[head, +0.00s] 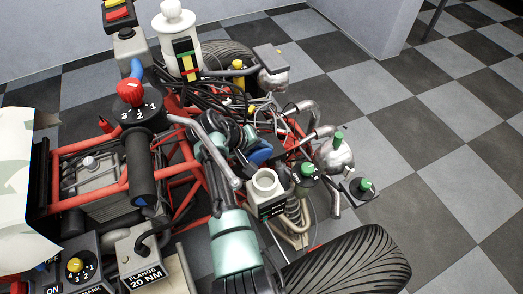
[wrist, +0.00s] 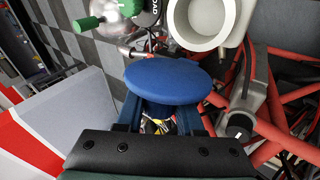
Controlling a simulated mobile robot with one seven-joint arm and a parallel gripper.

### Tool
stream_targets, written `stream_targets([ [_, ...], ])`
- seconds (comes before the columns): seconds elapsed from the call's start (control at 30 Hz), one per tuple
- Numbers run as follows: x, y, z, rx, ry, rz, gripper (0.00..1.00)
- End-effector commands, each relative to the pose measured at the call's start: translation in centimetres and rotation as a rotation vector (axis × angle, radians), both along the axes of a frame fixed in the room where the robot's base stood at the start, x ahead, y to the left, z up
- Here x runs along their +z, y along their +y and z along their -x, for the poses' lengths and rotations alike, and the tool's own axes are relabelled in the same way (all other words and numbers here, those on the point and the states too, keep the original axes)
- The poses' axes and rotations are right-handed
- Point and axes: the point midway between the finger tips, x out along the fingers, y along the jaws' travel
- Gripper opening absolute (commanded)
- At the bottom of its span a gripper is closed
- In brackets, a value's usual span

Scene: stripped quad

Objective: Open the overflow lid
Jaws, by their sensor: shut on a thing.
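A round blue lid (wrist: 167,81) sits between the blue fingers of my gripper (wrist: 167,108) in the wrist view. My gripper is shut on it. A white cylindrical pot (wrist: 201,20) with an open round mouth stands just beyond the lid, apart from it. In the head view the white pot (head: 266,186) is open at the top, with a dark label on its front. Blue shows beside it at the end of my arm, where the lid (head: 261,153) and my gripper (head: 250,147) are partly hidden by dark parts.
A green-handled valve (head: 307,169) and another green knob (head: 338,138) stand right of the pot. Red frame tubes (head: 90,200), cables and bent metal pipes (head: 297,222) crowd the quad. A black tyre (head: 350,262) lies at front right. The checkered floor at right is clear.

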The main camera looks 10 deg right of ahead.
Motion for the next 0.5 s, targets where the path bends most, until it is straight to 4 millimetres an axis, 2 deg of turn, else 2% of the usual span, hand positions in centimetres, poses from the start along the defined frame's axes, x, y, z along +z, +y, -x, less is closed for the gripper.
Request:
stream_targets([
  [0.2, -0.47, 0.01, -0.22, 0.000, 0.111, 0.024, 0.00],
  [0.5, -0.55, 0.01, -0.16, 0.000, 0.189, 0.038, 0.00],
])
